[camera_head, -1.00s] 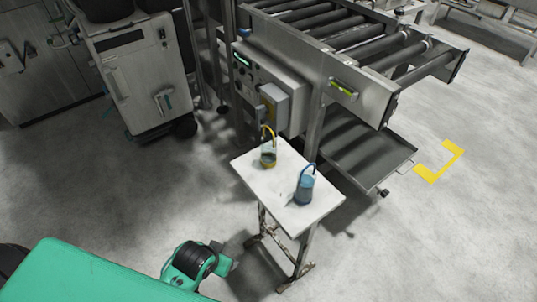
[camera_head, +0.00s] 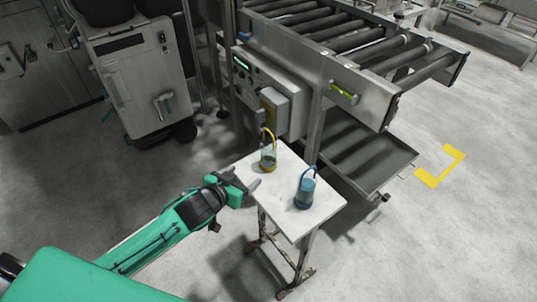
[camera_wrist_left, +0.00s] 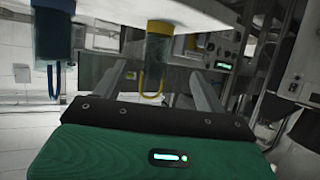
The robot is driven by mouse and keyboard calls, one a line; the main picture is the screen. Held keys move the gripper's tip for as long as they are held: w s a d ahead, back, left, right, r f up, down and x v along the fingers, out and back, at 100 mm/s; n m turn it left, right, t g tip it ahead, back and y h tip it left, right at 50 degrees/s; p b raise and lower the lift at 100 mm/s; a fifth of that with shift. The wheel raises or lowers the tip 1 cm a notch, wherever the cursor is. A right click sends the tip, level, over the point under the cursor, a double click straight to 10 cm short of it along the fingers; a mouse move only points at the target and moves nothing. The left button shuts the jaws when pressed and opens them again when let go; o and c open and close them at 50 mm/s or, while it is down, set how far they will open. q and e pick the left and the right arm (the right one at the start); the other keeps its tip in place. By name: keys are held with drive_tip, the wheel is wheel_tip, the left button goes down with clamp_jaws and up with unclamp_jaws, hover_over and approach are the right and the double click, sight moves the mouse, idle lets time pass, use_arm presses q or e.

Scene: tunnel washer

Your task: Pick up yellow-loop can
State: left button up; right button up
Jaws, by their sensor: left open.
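The yellow-loop can (camera_head: 268,160), a small clear can with a yellow band and a tall yellow loop, stands upright on the white table (camera_head: 318,216) near its far left edge. My left gripper (camera_head: 254,188) is open and empty at the table's left edge, just short of this can and apart from it. In the left wrist view, which is upside down, the yellow-loop can (camera_wrist_left: 158,46) shows beyond and between the two open fingers (camera_wrist_left: 157,70). My right gripper is in no view.
A blue can with a blue loop (camera_head: 305,192) stands on the same table, to the right and nearer; it also shows in the left wrist view (camera_wrist_left: 53,35). Behind the table stands a roller conveyor (camera_head: 345,75) with a control box (camera_head: 268,90) and a lower tray (camera_head: 365,155).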

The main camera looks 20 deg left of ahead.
sight(264, 163)
use_arm(q)
drive_tip(key=x, duration=0.8)
drive_tip(key=shift+w, duration=0.15)
drive_tip(key=shift+s+d+f+x, duration=0.1)
drive_tip(key=shift+f+x, duration=0.05)
drive_tip(key=shift+x, duration=1.25)
drive_tip(key=shift+s+d+f+x, duration=0.1)
drive_tip(key=shift+f+x, duration=0.1)
drive_tip(key=shift+x, duration=1.25)
drive_tip(key=c, duration=1.1)
drive_tip(key=shift+r, duration=0.15)
